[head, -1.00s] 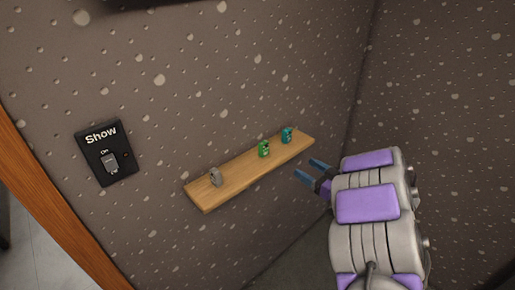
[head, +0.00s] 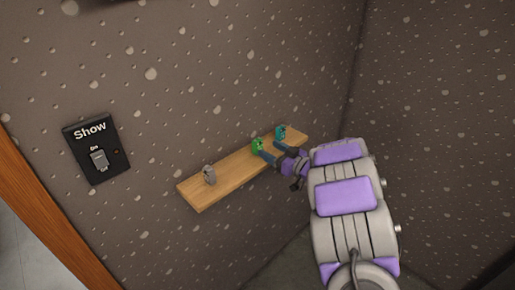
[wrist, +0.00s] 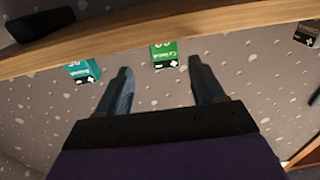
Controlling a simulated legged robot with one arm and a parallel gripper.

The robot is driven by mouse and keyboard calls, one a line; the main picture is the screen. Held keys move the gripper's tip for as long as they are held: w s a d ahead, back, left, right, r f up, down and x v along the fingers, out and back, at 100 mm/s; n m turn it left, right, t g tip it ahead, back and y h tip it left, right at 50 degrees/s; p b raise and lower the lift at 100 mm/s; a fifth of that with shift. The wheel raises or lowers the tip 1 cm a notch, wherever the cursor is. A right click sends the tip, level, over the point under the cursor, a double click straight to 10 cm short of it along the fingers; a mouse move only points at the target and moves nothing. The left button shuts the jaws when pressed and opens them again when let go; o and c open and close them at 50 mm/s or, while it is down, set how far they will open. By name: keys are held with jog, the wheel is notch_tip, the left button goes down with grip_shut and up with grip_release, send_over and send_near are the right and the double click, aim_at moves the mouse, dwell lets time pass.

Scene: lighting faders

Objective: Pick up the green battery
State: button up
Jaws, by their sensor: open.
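The green battery (head: 257,146) stands on the wooden shelf (head: 232,175), between a grey one and a teal one. It also shows in the wrist view (wrist: 165,55), ahead of the gap between the fingers. My gripper (head: 268,149) is at the shelf's front edge, with one finger close to the green battery and the other near the teal one. In the wrist view my gripper (wrist: 162,78) is open, with nothing between its fingers. Whether a finger touches the green battery I cannot tell.
The teal battery (head: 281,132) stands to the right of the green one, close to a finger. The grey battery (head: 209,175) is farther left on the shelf. A black "Show" switch panel (head: 97,148) is on the wall at left. Bare shelf lies between grey and green.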

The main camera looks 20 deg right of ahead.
aim_at(260, 144)
jog(key=x, duration=0.2)
jog(key=b+x, duration=0.1)
jog(key=x, duration=0.1)
jog(key=shift+a, duration=0.35)
jog(key=shift+w+b, duration=0.3)
jog(key=shift+w, duration=0.15)
jog(key=shift+s+r, duration=0.1)
jog(key=c, duration=1.1)
